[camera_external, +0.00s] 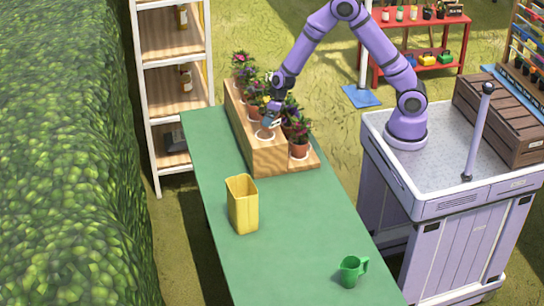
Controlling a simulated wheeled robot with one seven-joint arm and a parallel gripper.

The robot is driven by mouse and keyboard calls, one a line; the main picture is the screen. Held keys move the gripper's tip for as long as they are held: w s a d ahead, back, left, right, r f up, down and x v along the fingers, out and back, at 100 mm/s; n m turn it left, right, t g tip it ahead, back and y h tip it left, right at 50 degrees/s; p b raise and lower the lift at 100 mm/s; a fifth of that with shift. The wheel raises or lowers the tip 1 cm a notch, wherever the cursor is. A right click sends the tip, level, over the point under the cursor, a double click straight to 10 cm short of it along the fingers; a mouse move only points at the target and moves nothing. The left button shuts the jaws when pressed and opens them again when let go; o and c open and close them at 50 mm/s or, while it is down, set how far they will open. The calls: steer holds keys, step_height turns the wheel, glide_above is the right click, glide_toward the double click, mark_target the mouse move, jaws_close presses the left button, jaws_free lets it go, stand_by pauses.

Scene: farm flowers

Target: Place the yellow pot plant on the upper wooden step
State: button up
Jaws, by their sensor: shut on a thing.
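The two-level wooden step (262,158) stands at the far end of the green table, its upper level on the left and its lower level on the right. My gripper (270,119) is shut on a potted plant, at a small terracotta pot (265,133) over the near end of the upper step. I cannot tell whether the pot touches the step. My gripper partly hides this plant, and its flower colour is too small to tell. Another potted plant (300,148) stands on the lower step at the right. Several more flowering plants (243,65) stand behind.
A yellow container (243,205) and a green jug (351,271) stand on the green table (285,235), with clear room around them. A white-framed shelf (173,90) stands behind left. A hedge is at far left; a red rack (425,42) is at back right.

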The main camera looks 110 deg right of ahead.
steer(key=shift+w+d+f, duration=0.1)
steer(key=shift+w+d, duration=0.15)
steer(key=shift+w, duration=0.4)
steer(key=shift+f, duration=1.7)
steer(key=shift+f, duration=0.1)
steer(key=o, duration=0.9)
